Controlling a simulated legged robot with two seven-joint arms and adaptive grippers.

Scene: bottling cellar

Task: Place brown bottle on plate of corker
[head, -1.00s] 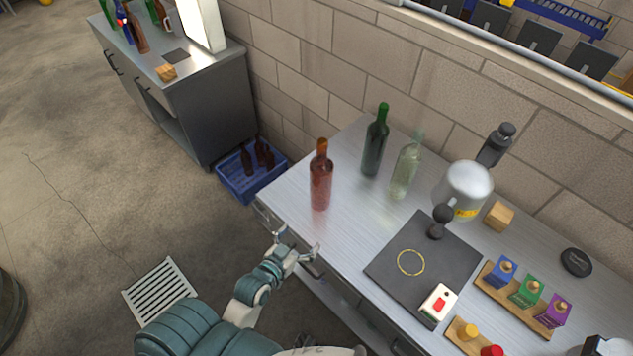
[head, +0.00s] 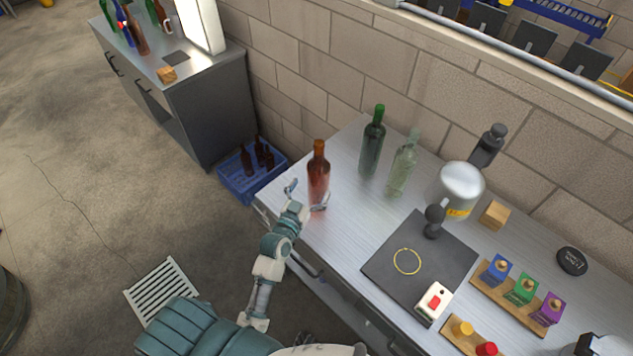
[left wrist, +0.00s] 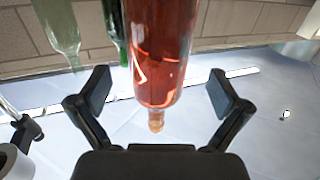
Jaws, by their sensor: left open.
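The brown bottle (head: 318,172) stands upright near the left end of the steel counter. My left gripper (head: 306,196) is open, just in front of the bottle's lower part. In the left wrist view the brown bottle (left wrist: 158,50) appears upside down between the two spread fingers (left wrist: 158,92), with clear space on both sides. The corker's dark plate (head: 385,262) lies further right on the counter, with a yellow ring (head: 407,261) on it. My right gripper is not in view.
A green bottle (head: 371,145) and a clear bottle (head: 402,165) stand behind and right of the brown one. A red-button box (head: 433,301) sits at the plate's front corner. A blue crate (head: 238,185) is on the floor. Counter between bottle and plate is clear.

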